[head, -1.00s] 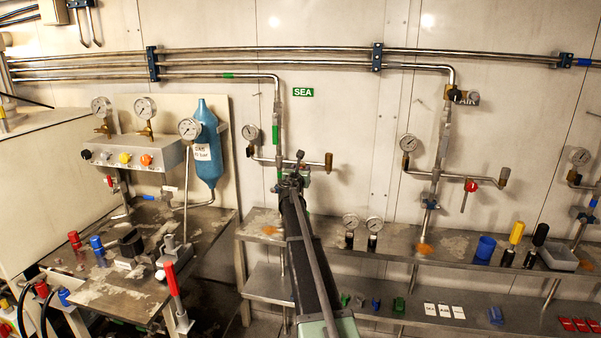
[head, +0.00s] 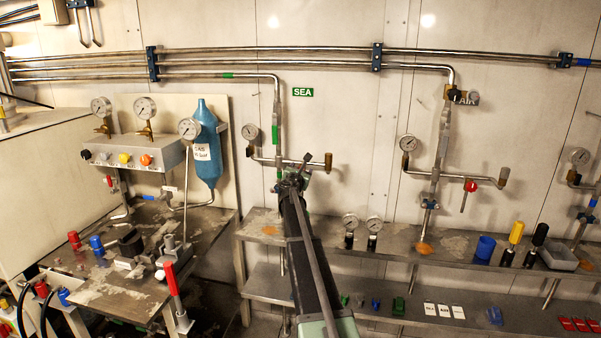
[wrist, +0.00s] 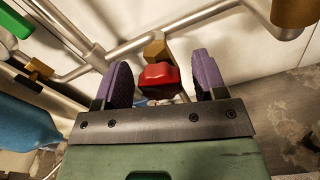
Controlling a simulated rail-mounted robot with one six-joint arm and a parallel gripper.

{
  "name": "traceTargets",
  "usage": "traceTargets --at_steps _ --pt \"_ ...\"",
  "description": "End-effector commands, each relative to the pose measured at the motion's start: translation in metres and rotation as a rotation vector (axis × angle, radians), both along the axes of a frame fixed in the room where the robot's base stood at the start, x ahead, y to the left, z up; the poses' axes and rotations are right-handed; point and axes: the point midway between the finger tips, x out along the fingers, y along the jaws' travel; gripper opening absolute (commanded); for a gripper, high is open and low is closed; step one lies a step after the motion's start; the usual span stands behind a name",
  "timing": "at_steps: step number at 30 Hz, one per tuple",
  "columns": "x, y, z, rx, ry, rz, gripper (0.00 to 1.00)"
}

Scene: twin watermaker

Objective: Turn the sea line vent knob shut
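The sea line vent knob is a red knob (wrist: 160,76) on a brass valve body (wrist: 154,48), seen in the wrist view. My gripper (wrist: 163,72) is open, with one purple-padded finger on each side of the red knob. A narrow gap shows between the knob and each pad, so it does not look gripped. In the head view my gripper (head: 300,172) is at the sea line's lower branch, below the green SEA sign (head: 302,92). My arm and gripper hide the knob in that view.
The sea line gauge (head: 250,132) is left of my gripper, and a brass end fitting (head: 328,162) is close on its right. The blue cylinder (head: 207,145) stands further left. A shelf with gauges (head: 374,225) is below. The air line has its own red knob (head: 471,185).

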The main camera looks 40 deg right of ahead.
Motion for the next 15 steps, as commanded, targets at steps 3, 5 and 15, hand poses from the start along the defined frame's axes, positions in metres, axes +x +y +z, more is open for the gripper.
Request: traceTargets --at_steps 3,5,15 --pt "0.0 0.0 0.0 0.0 0.0 0.0 0.64" --pt "0.0 0.0 0.0 -0.001 0.001 0.0 0.64" --pt "-0.026 0.03 0.0 -0.001 0.001 0.001 0.64"
